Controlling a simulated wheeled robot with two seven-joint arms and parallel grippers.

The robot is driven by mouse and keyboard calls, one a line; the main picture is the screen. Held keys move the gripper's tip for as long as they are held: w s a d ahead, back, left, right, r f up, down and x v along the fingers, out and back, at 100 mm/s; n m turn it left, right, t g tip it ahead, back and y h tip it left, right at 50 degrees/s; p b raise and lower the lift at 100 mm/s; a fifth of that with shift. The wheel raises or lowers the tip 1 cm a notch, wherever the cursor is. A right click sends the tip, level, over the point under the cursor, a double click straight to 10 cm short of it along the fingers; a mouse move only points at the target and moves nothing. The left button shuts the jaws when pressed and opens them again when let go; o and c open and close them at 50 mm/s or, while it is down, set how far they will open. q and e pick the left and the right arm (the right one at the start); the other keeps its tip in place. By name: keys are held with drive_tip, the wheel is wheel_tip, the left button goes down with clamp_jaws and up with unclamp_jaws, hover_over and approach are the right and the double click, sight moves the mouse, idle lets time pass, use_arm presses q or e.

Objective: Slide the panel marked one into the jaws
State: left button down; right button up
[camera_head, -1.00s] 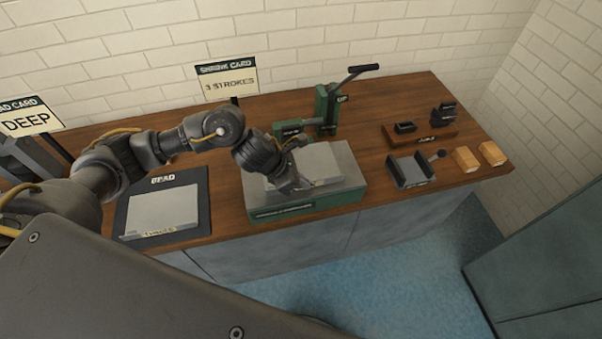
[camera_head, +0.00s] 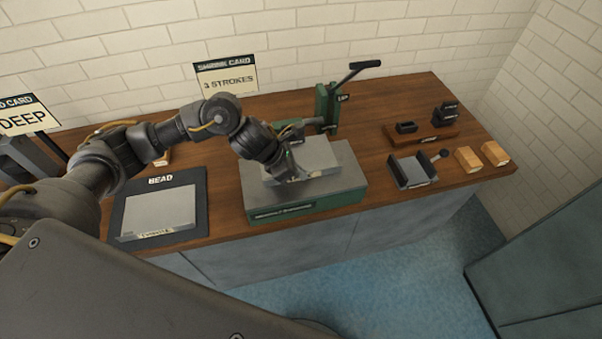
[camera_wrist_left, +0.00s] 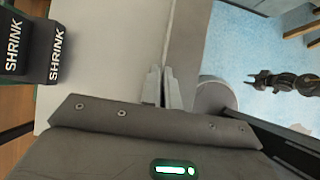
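The light grey panel (camera_head: 318,153) lies flat on the green-sided shrinker's grey bed (camera_head: 346,172), its back edge close to the jaw head (camera_head: 290,134). No mark "one" is readable. In the left wrist view the panel (camera_wrist_left: 110,65) reaches the dark blocks labelled SHRINK (camera_wrist_left: 57,52); I cannot tell whether its edge is between the jaws. My left gripper (camera_head: 284,178) is at the panel's front left part; its fingers (camera_wrist_left: 163,88) look closed on the panel's edge. A small dark gripper at the wrist view's right, apparently my right one (camera_wrist_left: 258,79), hangs above the floor.
The shrinker's lever (camera_head: 366,67) stands up behind, beside an UP label. A BEAD board (camera_head: 190,222) with another grey panel (camera_head: 160,211) lies left. A black tray (camera_head: 411,171) and wooden blocks (camera_head: 468,159) are right. A "3 STROKES" card (camera_head: 226,78) stands behind.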

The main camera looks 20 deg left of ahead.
use_arm(q)
drive_tip(key=shift+w+a+f, duration=0.1)
drive_tip(key=shift+w+a, duration=0.1)
drive_tip(key=shift+w, duration=0.15)
drive_tip(key=shift+w+a+b, duration=0.15)
drive_tip(key=shift+w+b, duration=0.05)
drive_tip(key=shift+b, duration=0.2)
drive_tip(key=c, duration=1)
unclamp_jaws()
drive_tip(key=shift+c, duration=0.2)
wheel_tip(320, 180, up, 7)
drive_tip(key=p, duration=0.4)
drive_tip(key=shift+s, duration=0.1)
